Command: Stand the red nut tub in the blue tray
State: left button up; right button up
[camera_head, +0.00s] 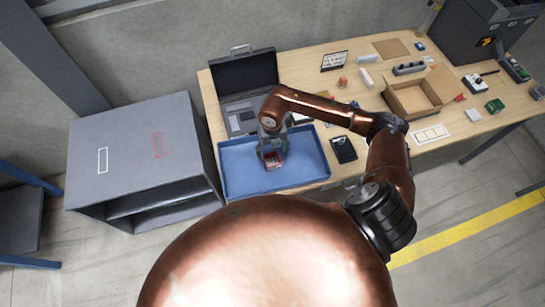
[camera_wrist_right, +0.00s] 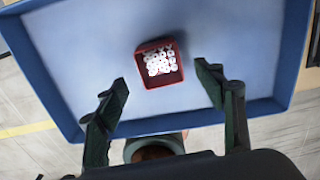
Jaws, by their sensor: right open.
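The red nut tub (camera_wrist_right: 142,50) is a small square tub holding several pale nuts. It stands upright on the floor of the blue tray (camera_wrist_right: 55,58), clear of the walls. In the head view the tub (camera_head: 273,161) shows inside the blue tray (camera_head: 238,180), partly covered by my gripper. My right gripper (camera_head: 270,150) is over the tray. In the right wrist view its two fingers (camera_wrist_right: 160,75) are spread wide with a gap to the tub on both sides. The tub lies just beyond the fingertips. My left gripper is in neither view.
A grey cabinet (camera_head: 130,140) with white and red outlines on top stands left of the wooden table (camera_head: 300,70). An open dark case (camera_head: 245,75) is behind the tray. A black tablet-like item (camera_head: 343,150) lies to its right. An open cardboard box (camera_head: 412,98) stands farther right.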

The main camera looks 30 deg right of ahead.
notch_tip(320, 180, up, 6)
jog(key=shift+b, duration=0.35)
